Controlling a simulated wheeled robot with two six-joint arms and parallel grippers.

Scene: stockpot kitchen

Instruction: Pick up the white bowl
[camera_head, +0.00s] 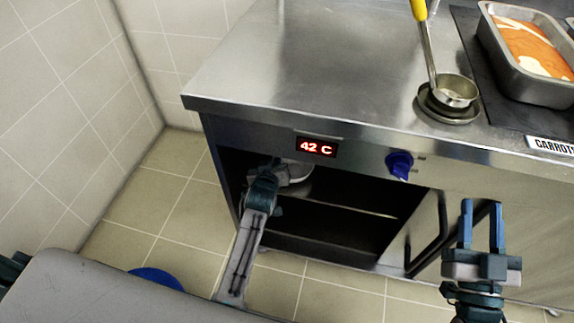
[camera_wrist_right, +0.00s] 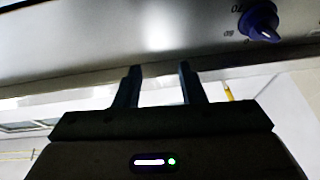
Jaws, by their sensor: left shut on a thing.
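The white bowl (camera_head: 298,171) sits just inside the open cabinet under the counter, near its upper left part. Only a part of its pale rim and side shows in the head view. My left gripper (camera_head: 274,172) reaches into the cabinet and is shut on the bowl's left side; its fingertips are mostly hidden by my own wrist. My right gripper (camera_head: 481,222) is open and empty in front of the cabinet's right side. Its two fingers also show apart in the right wrist view (camera_wrist_right: 158,85).
The steel counter (camera_head: 290,60) has a front edge above the cabinet opening, with a 42 C display (camera_head: 316,147) and a blue knob (camera_head: 399,164). A ladle (camera_head: 452,92) and a food tray (camera_head: 530,60) stand at the right. A cabinet shelf (camera_head: 345,207) lies below the bowl.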

